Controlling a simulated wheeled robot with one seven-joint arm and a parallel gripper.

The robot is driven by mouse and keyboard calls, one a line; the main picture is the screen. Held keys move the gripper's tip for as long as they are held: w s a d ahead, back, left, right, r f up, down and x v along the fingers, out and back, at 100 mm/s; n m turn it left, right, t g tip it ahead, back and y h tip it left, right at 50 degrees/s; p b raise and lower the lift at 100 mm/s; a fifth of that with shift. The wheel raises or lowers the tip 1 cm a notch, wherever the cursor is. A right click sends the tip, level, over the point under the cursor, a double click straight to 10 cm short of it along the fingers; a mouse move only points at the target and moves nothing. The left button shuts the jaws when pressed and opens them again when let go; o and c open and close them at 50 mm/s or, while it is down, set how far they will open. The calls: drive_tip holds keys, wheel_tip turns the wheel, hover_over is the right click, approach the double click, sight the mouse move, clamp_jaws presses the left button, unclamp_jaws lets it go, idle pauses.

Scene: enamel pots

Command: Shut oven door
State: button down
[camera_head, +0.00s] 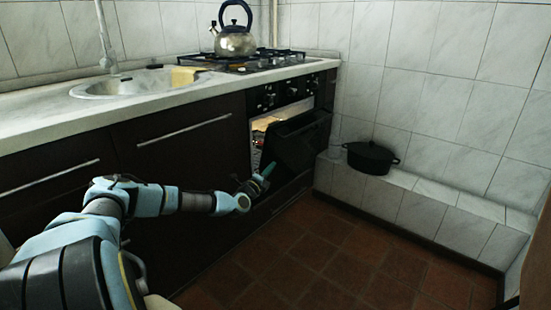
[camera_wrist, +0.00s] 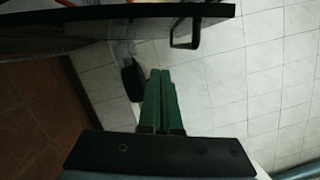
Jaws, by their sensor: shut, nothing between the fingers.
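The oven door (camera_head: 303,142) is a dark panel that hangs partly open, tilted outward from the oven (camera_head: 262,123), whose lit inside shows through the gap. My gripper (camera_head: 266,171) is shut and empty, its green fingertips close to the left side of the door. In the wrist view, my gripper (camera_wrist: 160,74) shows its green fingers together. The door (camera_wrist: 110,28) crosses the top of that view as a dark slab, with a dark handle-like bracket (camera_wrist: 186,42) near its right end. I cannot tell whether the fingers touch the door.
A black pot (camera_head: 370,157) stands on the tiled ledge (camera_head: 430,190) to the right. A kettle (camera_head: 234,40) sits on the gas hob (camera_head: 255,60) above the oven. A sink (camera_head: 125,86) is set into the counter at left. The brown tiled floor (camera_head: 330,255) before the oven is clear.

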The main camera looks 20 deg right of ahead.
sight(283, 130)
wheel_tip(283, 130, up, 10)
drive_tip(key=s+d+n+p, duration=0.1)
drive_tip(key=s+d, duration=0.1)
drive_tip(key=d, duration=0.1)
drive_tip(key=shift+y, duration=0.3)
drive_tip(key=x, duration=0.3)
drive_tip(key=b+x, duration=0.1)
drive_tip(key=x, duration=0.2)
drive_tip(key=b+x, duration=0.1)
drive_tip(key=x, duration=0.2)
drive_tip(key=shift+w+f, duration=0.1)
drive_tip(key=shift+f, duration=0.15)
drive_tip(key=w, duration=0.2)
drive_tip(key=w+a+r, duration=0.1)
drive_tip(key=shift+w+a+r+b, duration=0.15)
drive_tip(key=shift+w+a+b, duration=0.05)
drive_tip(key=shift+w+b, duration=0.2)
drive_tip(key=w+b, duration=0.1)
drive_tip(key=w+a, duration=0.1)
drive_tip(key=w, duration=0.1)
drive_tip(key=w+a+b, duration=0.1)
drive_tip(key=shift+w+a+r+b, duration=0.25)
drive_tip(key=shift+r+b, duration=0.1)
drive_tip(key=shift+r, duration=0.05)
drive_tip(key=shift+w+a+r, duration=0.2)
drive_tip(key=shift+w+r, duration=0.1)
drive_tip(key=shift+w, duration=0.05)
